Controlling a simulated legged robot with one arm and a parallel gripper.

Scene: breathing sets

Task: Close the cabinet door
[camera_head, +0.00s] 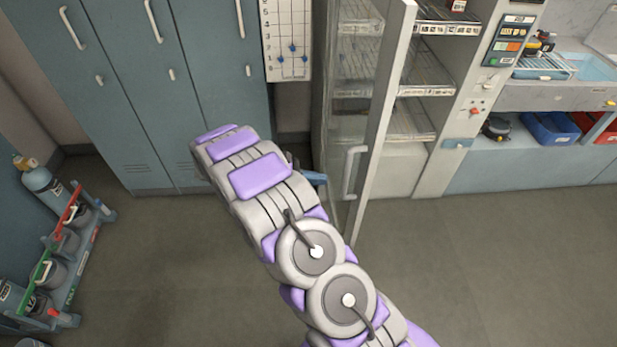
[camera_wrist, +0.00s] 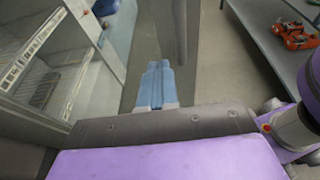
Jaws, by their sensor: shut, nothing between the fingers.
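The cabinet door (camera_head: 384,95) is a glass panel in a pale frame. It stands open, swung out towards me from the cabinet (camera_head: 432,160). Its light grey handle (camera_head: 352,172) is upright near the free edge. My gripper (camera_head: 318,178) has blue fingers and is to the left of the handle, low beside the door; my arm hides part of it. In the wrist view the blue fingers (camera_wrist: 157,86) are together and empty. A grey upright bar there (camera_wrist: 178,30) looks like the handle. I cannot tell whether the fingers touch the door.
Open wire shelves (camera_head: 425,75) show inside the cabinet. Blue lockers (camera_head: 150,90) stand to the left, and a rack with cylinders (camera_head: 70,245) is at far left. A counter with a sink (camera_head: 560,85) is at right. The floor (camera_head: 520,260) is clear at right.

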